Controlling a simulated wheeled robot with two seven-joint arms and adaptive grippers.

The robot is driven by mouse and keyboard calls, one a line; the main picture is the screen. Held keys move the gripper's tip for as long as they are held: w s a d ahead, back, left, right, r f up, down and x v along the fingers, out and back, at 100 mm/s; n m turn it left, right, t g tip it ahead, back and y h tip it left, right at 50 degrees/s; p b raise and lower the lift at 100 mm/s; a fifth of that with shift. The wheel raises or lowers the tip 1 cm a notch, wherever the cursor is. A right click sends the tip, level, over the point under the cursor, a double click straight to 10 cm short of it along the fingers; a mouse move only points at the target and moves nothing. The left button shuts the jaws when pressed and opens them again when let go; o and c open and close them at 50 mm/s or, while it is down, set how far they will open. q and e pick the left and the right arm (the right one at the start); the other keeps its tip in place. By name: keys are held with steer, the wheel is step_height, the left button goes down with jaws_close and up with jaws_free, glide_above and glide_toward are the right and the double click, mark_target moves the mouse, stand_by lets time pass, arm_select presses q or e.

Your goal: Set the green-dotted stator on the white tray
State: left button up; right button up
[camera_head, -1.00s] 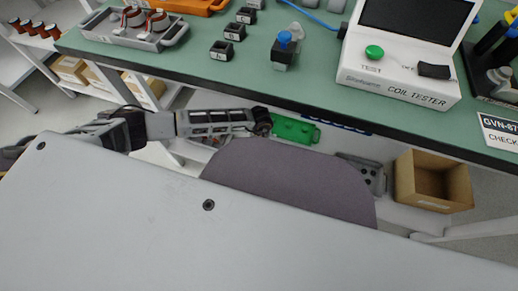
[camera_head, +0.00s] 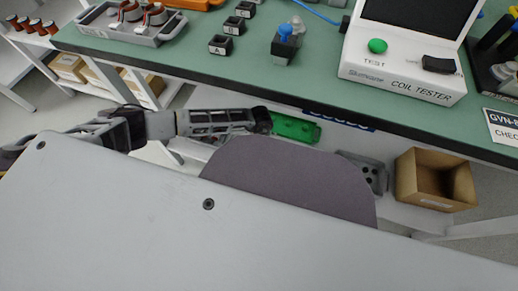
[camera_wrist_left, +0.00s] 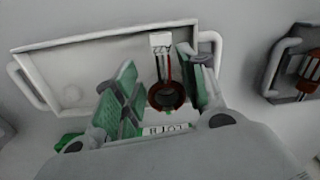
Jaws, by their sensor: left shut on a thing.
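In the left wrist view, my left gripper (camera_wrist_left: 160,98) has green finger pads and is shut on a stator, a dark ring with a copper-red winding (camera_wrist_left: 154,94). Red and dark leads run from it to a white connector (camera_wrist_left: 160,40). A green speck shows at its lower edge; I cannot be sure it is the dot. Behind and below is the white tray (camera_wrist_left: 70,72) with side handles. I cannot tell whether the stator touches the tray. In the head view, my left arm comes in from the left; its gripper is not visible. My right gripper is out of view.
A grey tray (camera_head: 170,33) with stators stands on the green bench (camera_head: 300,72), far left. The coil tester (camera_head: 400,75), small black lettered blocks (camera_head: 220,45) and a blue-topped part (camera_head: 285,43) are also there. An open cardboard box (camera_head: 435,180) sits below the bench.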

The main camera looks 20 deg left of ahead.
arm_select(q)
steer(key=shift+f, duration=0.25)
stand_by(0.4)
steer(key=o, duration=0.9)
steer(key=shift+o, duration=0.2)
steer(key=shift+r, duration=0.2)
steer(key=shift+r+p, duration=1.65)
steer(key=shift+r, duration=0.6)
